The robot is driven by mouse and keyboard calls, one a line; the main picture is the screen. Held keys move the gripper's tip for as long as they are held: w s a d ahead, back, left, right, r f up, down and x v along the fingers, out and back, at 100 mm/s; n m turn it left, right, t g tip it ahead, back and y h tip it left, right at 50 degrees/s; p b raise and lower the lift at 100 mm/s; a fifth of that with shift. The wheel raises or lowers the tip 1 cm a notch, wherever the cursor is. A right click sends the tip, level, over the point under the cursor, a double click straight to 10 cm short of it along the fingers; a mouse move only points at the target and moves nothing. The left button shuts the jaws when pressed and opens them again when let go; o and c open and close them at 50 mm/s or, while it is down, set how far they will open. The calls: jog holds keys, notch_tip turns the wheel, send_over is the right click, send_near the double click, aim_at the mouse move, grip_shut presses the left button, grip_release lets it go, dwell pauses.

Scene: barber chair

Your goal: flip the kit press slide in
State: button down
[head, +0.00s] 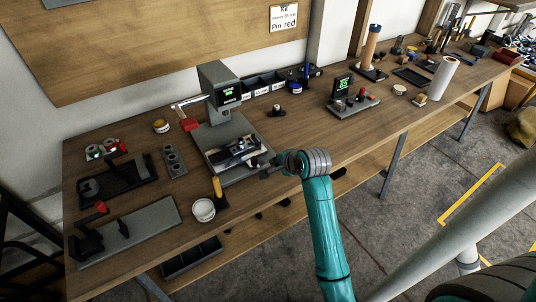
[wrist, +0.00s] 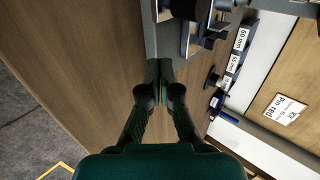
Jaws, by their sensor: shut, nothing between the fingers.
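The kit press (head: 218,88), grey with a green display, stands at the back of a grey base plate (head: 215,155). Its lever ends in a red grip (head: 188,124). A slide (head: 240,150) with dark and pale parts lies on the plate in front of the press column; its exact shape is too small to tell. My gripper (head: 266,172) is at the plate's front right edge, by the slide's near end. In the wrist view my gripper (wrist: 161,82) is shut and empty, its tips by the grey plate edge (wrist: 158,35). Whether it touches is unclear.
A white round tub (head: 204,210) and a yellow-handled tool (head: 217,187) stand close left of my gripper. A small knobbed part (head: 277,111) stands behind it. A scale-like unit with a green display (head: 344,86) stands further right. The bench (head: 310,125) between is mostly bare.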

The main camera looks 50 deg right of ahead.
aim_at(247, 134)
jog(key=w, duration=0.2)
jog(key=w+d, duration=0.1)
jog(key=w, duration=0.1)
jog(key=shift+d+f, duration=0.1)
jog(key=shift+f, duration=0.25)
jog(key=shift+w, duration=0.3)
jog(key=shift+w+d, duration=0.1)
jog(key=w+d, duration=0.1)
jog(key=w, duration=0.3)
jog(key=w+d, duration=0.1)
jog(key=w, duration=0.3)
jog(key=w+d, duration=0.1)
jog(key=w, duration=0.3)
jog(key=shift+d, duration=0.2)
jog(key=v, duration=1.2)
jog(key=shift+s, duration=0.1)
